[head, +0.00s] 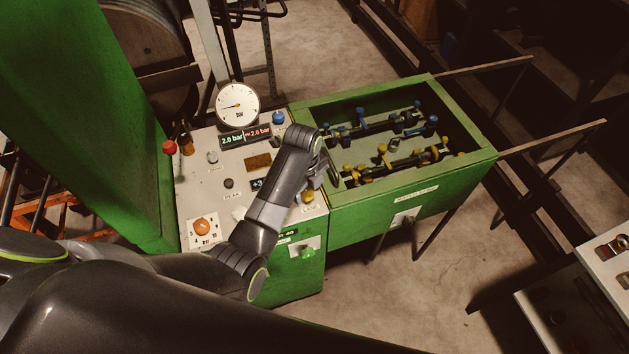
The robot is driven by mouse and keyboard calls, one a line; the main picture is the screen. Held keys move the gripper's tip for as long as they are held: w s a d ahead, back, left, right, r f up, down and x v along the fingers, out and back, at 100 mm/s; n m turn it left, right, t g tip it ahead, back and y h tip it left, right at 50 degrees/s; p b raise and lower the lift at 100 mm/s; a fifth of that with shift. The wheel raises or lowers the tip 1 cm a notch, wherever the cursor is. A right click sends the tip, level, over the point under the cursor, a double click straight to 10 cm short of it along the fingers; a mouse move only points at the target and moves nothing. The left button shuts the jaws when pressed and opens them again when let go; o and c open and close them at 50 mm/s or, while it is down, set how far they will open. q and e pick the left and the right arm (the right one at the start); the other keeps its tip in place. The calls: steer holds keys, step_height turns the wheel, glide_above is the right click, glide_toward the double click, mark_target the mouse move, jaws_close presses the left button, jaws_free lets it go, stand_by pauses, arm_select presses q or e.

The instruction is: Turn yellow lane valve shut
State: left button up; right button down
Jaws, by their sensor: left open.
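My left arm reaches from the left over the white control panel (205,188). Its open left gripper (322,185) is at the panel's right edge, by the green trough. A yellow knob (308,196), which looks like the yellow lane valve, is close to the gripper, just left of and below it. The gripper partly covers this area, so I cannot tell whether they touch or how the valve is turned. A blue knob (279,118) is at the panel's far right corner. My right gripper is not in view.
The green trough (345,222) holds a blue-fitted bar and a yellow-fitted bar (405,163). A round gauge (238,104) stands behind the panel above a display (245,136) reading 2.0 bar. A red-knobbed lever (169,147) and an orange dial (202,227) are at the left.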

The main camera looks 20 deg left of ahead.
arm_select(q)
steer(key=shift+f, duration=0.25)
steer(key=shift+s+a, duration=0.1)
steer(key=shift+s, duration=0.05)
steer(key=shift+c, duration=0.9)
steer(key=c, duration=0.8)
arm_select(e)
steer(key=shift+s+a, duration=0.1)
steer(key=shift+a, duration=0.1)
